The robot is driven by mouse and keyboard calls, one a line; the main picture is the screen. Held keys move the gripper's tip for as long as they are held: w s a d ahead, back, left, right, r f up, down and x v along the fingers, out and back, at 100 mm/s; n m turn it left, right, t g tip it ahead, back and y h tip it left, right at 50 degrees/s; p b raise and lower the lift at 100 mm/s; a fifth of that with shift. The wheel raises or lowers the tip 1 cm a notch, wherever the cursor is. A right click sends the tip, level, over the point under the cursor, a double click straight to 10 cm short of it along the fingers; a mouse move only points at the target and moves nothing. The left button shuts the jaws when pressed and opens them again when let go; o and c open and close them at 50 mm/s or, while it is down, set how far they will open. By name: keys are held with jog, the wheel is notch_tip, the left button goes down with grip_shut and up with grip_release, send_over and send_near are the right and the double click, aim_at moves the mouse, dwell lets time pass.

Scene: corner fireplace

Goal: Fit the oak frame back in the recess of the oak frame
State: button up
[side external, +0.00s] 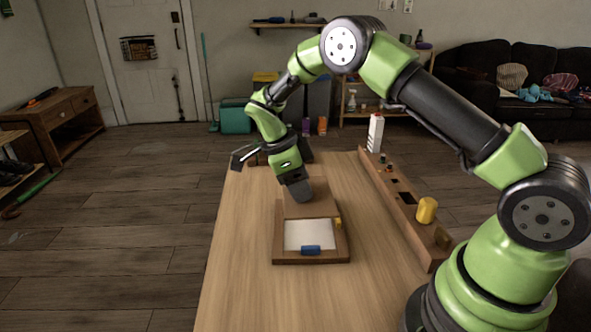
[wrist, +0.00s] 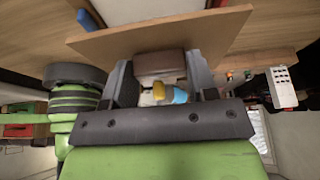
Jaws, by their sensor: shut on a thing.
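The oak frame (side external: 340,254) lies flat on the table, with a pale, flat inside area (side external: 308,233). A blue block (side external: 311,250) is at its front edge and a small yellow piece (side external: 338,222) at its right edge. My gripper (side external: 302,192) is over the frame's back part, pointing down. In the wrist view its fingers are shut on a dark brown block (wrist: 160,62) joined to a flat, light oak board (wrist: 110,40). The board also shows in the side view (side external: 296,211), at the frame's back end. I cannot tell whether it touches the frame.
A long wooden rail (side external: 405,214) with dark openings runs along the table's right side. A yellow cylinder (side external: 427,210) stands on it, and a white and red carton (side external: 375,132) stands at its far end. The table's left and front areas (side external: 240,285) are clear.

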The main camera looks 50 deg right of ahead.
jog(key=shift+s+a+m, duration=0.2)
jog(key=shift+s+m, duration=0.1)
jog(key=shift+s, duration=0.05)
send_over(307, 228)
jog(key=w, duration=0.1)
jog(key=shift+w+a+f, duration=0.1)
jog(key=shift+a+f, duration=0.1)
jog(key=shift+f, duration=1.4)
jog(key=shift+a+f, duration=0.2)
jog(key=shift+f, duration=1.35)
jog(key=shift+f, duration=0.7)
jog(key=o, duration=0.9)
